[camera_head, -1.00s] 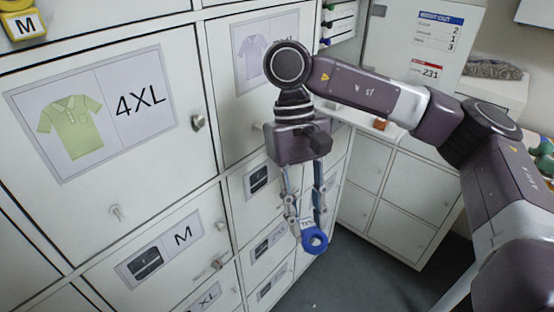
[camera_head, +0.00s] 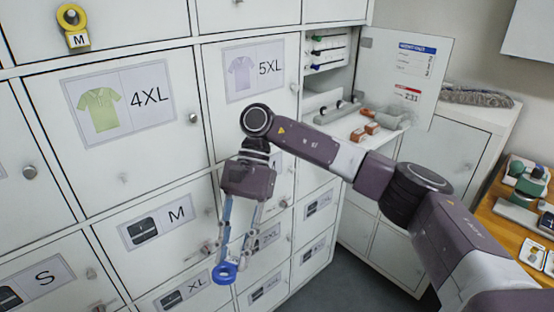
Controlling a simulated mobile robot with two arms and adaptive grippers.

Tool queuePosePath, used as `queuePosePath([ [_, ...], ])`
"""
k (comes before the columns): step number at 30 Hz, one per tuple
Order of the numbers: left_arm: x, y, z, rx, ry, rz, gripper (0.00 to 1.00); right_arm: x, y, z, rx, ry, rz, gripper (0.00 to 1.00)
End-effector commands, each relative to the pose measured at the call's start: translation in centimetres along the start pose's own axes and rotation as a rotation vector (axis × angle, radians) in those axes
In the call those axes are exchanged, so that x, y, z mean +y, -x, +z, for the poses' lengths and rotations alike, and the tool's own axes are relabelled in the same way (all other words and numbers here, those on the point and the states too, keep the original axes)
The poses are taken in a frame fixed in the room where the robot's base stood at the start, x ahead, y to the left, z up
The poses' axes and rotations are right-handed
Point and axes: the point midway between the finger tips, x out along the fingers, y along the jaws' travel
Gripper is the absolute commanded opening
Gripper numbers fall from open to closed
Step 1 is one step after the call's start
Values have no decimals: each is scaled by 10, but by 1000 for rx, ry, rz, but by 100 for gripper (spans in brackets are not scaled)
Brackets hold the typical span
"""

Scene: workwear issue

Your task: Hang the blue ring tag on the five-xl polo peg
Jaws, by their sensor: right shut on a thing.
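The blue ring tag (camera_head: 224,273) hangs at the lower end of my right gripper (camera_head: 232,260), which is shut on it and points downward. It is in front of the lower row of doors, near the XL label (camera_head: 197,289). My left gripper is not in view.
The 4XL door (camera_head: 172,160) is to the left, with a small peg (camera_head: 123,178) low on it. A yellow M tag (camera_head: 73,28) hangs at the upper left. An open cabinet with shelves (camera_head: 327,65) stands at the right. A wooden table (camera_head: 510,225) is at the far right.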

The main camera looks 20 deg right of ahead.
Motion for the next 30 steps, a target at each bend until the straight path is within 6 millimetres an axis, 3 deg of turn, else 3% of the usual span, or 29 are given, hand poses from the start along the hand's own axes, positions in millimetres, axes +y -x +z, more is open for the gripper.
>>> queuePosePath([
  [3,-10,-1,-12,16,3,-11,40,-38,6,-12,-125,-204,-186,13],
  [6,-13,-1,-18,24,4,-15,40,-61,15,-21,-207,-336,-333,13],
  [18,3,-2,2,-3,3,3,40,-109,72,-70,-482,-694,-964,13],
  [24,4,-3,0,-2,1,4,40,-108,119,-110,-587,-787,-1356,13],
  [30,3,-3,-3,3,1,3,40,-74,170,-158,-638,-797,-1736,13],
])
